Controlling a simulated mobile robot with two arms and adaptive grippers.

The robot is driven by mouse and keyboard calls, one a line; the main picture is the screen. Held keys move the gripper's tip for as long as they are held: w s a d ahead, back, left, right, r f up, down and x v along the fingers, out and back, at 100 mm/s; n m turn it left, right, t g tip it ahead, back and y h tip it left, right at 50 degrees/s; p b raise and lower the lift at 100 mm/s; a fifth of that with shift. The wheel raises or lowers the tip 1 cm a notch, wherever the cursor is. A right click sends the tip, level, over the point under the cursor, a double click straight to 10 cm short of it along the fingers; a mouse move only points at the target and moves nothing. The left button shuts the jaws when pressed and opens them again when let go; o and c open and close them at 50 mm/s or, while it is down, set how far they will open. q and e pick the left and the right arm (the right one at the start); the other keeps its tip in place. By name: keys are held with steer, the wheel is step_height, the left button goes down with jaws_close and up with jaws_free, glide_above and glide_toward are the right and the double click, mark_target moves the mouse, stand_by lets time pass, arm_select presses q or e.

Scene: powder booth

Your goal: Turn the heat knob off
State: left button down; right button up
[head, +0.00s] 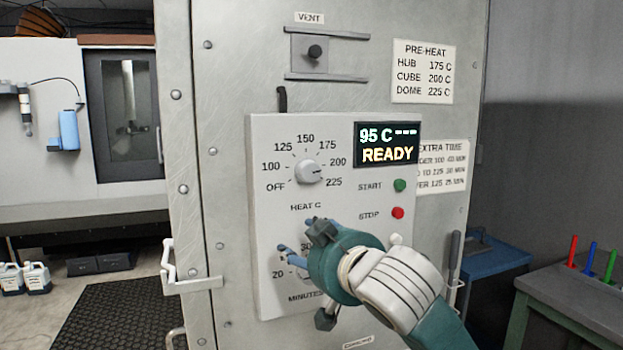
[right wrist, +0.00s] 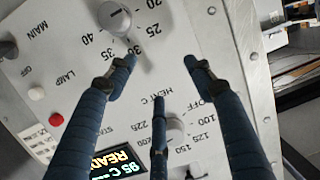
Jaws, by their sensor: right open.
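The heat knob (head: 310,171) is a round pale knob on the light grey control panel (head: 262,140), with a scale from OFF to 225 around it. I cannot tell surely which mark it points at. My right gripper (head: 297,250) is in front of the lower minutes dial, below the heat knob. In the right wrist view its blue fingers (right wrist: 160,72) are spread and empty, and the heat knob (right wrist: 176,132) is partly hidden by the middle finger. My left gripper is not in view.
The minutes knob (right wrist: 115,18) shows in the right wrist view. The display (head: 388,145) reads 95 C and READY. A green start button (head: 400,185) and a red stop button (head: 397,212) sit right of the knob. A white latch handle (head: 190,280) juts out at lower left.

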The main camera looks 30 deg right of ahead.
steer(key=m+t+h, duration=0.1)
steer(key=t, duration=0.1)
glide_toward(312, 175)
steer(key=shift+h, duration=0.4)
steer(key=p+x, duration=0.3)
steer(key=x, duration=0.1)
steer(key=p+x, duration=0.3)
steer(key=x, duration=0.2)
steer(key=shift+w+a, duration=0.15)
steer(key=shift+w, duration=0.25)
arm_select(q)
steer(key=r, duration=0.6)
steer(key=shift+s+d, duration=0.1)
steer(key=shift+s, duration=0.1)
arm_select(e)
steer(key=shift+c, duration=0.5)
steer(key=c, duration=1.1)
